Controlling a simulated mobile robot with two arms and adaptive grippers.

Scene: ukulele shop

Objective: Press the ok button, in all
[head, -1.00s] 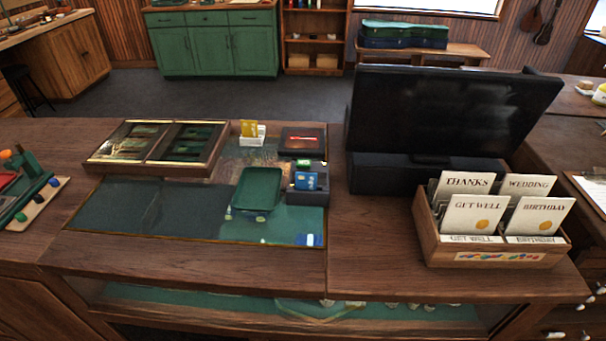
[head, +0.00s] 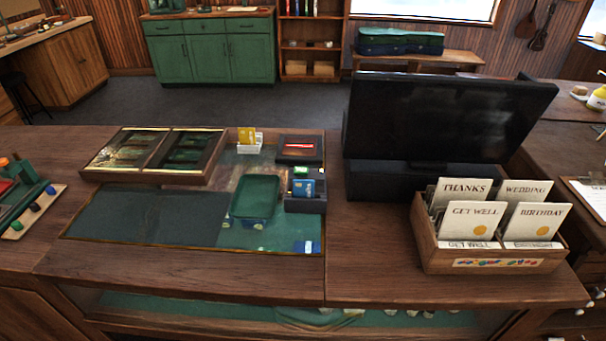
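No button marked ok can be read at this size. A dark square device (head: 300,149) with a red lit line lies just behind it. A large black screen (head: 444,117) stands to the right and shows no lit picture. Neither of my grippers is in the head view.
A green tray (head: 255,197) lies left of the terminal. A wooden card box (head: 492,259) stands at the right, a two-part display case (head: 155,152) at the left, and a small white card holder (head: 249,147) behind. The front strip of the counter is clear.

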